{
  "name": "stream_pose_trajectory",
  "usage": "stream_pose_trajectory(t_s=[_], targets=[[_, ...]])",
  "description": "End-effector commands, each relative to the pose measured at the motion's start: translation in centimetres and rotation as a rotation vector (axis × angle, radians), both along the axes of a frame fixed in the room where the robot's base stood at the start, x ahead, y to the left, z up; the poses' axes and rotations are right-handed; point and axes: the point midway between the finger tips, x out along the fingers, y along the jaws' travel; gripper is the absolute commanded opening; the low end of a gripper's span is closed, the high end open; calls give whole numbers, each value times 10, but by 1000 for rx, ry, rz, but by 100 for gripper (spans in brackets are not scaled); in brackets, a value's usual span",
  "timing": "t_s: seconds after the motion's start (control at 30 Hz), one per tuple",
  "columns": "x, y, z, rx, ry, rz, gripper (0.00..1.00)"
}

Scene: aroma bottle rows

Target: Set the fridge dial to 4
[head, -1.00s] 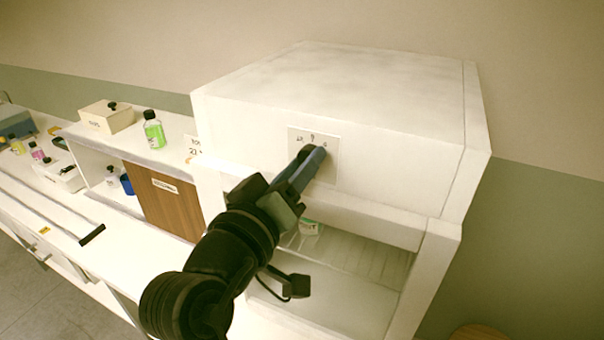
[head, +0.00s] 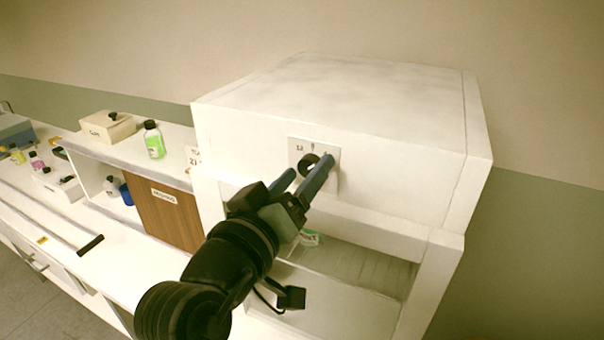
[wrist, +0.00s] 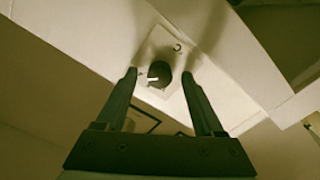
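The fridge (head: 370,170) is a white box with an open lower compartment. On its front is a pale dial plate (head: 333,153) with small marks along its top, too small to read surely. The black round dial (head: 308,164) is partly hidden by my gripper in the head view. In the wrist view the dial (wrist: 159,74) shows a white pointer line directed to the left. My gripper (head: 312,164) is open. Its two fingers (wrist: 160,72) stand on either side of the dial, with a visible gap between them and the dial.
A white counter with a shelf runs to the left. A small item (head: 311,238) lies inside the fridge's open compartment. The wall is behind.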

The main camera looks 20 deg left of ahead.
Motion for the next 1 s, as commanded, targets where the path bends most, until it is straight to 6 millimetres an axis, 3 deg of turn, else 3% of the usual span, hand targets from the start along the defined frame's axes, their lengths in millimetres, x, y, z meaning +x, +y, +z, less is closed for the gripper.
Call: stream_pose_trajectory(t_s=[0.37,0.47,0.8,1.0], targets=[[-9,1,-1,-2,-2,1,69],[-25,2,-3,-1,-2,2,69],[-106,5,-3,2,-3,5,69],[-123,5,2,-3,3,1,69]])
